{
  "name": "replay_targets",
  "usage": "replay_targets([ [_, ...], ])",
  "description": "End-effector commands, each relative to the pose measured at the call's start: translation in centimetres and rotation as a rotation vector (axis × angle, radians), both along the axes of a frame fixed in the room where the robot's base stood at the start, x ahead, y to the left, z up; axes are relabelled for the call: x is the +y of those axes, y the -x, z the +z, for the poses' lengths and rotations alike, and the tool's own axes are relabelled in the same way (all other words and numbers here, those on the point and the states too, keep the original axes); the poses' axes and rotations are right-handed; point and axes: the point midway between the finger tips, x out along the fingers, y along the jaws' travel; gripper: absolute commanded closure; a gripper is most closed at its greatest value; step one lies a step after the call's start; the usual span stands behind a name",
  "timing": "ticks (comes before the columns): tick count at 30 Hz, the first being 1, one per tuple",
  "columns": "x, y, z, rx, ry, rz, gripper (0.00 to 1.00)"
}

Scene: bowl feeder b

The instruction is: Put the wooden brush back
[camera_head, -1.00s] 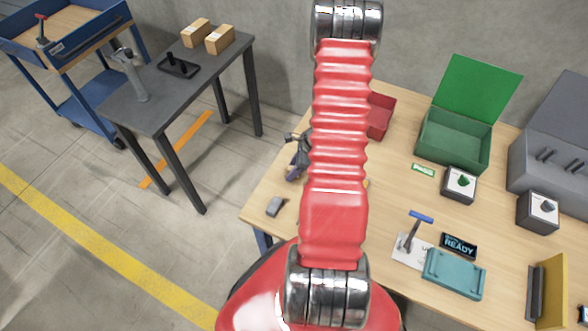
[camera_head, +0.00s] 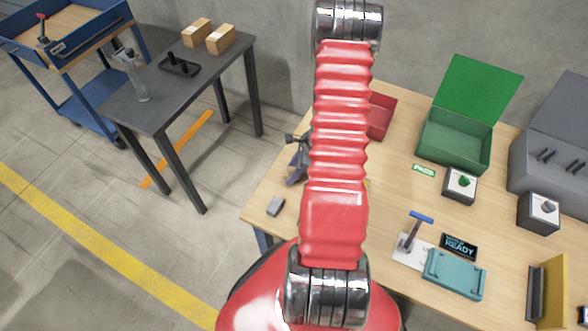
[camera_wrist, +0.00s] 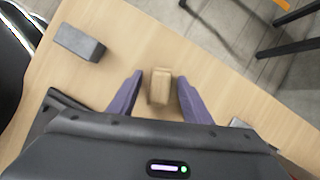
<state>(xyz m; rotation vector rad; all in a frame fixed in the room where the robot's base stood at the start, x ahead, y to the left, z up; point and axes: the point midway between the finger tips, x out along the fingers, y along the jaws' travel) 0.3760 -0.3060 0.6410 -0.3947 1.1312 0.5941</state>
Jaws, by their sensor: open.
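In the wrist view a tan wooden block, which I take for the wooden brush (camera_wrist: 160,90), is on the light wood table. No bristles can be made out. My gripper (camera_wrist: 159,77) is open, with one purple finger on each side of the brush and visible gaps between. In the head view my gripper (camera_head: 297,168) is partly hidden by my red arm, over the left part of the workbench (camera_head: 392,190). I cannot make out the brush in that view.
A small grey block (camera_head: 275,206) lies near the bench's left edge; it also shows in the wrist view (camera_wrist: 78,42). A red bin (camera_head: 380,115) and an open green box (camera_head: 455,138) stand behind. A blue-handled tool (camera_head: 414,232) and teal case (camera_head: 453,274) are right.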

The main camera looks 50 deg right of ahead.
Motion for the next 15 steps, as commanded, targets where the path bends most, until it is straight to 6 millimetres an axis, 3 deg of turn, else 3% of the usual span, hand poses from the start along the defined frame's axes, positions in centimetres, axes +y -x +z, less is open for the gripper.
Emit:
replay_targets([
  [8,-0.4,0.4,1.6,-0.003,0.0,0.0,0.55],
  [15,-1.2,1.3,4.6,-0.003,0.003,-0.001,0.55],
])
